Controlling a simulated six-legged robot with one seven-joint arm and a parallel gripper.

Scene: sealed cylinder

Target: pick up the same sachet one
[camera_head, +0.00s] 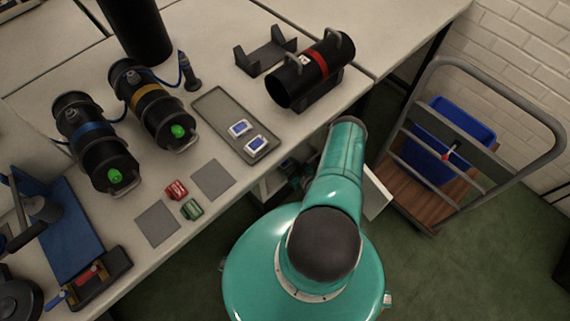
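Two small white packets with blue faces, which look like the sachets, lie in a shallow grey tray on the bench. One sachet (239,128) is farther from me and the other sachet (256,144) is nearer the tray's front end. They look alike, and any print is too small to read. The tray (216,105) is otherwise empty. My teal arm rises at the lower centre, in front of the bench and right of the tray. My gripper does not show; the arm hides what is below it.
Black cylinders with a blue band (88,130) and a yellow band (150,97) lie at left; a red-banded cylinder (312,68) rests on a cradle. Red (176,190) and green (191,209) blocks sit near grey pads. A cart with a blue bin (440,135) stands right.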

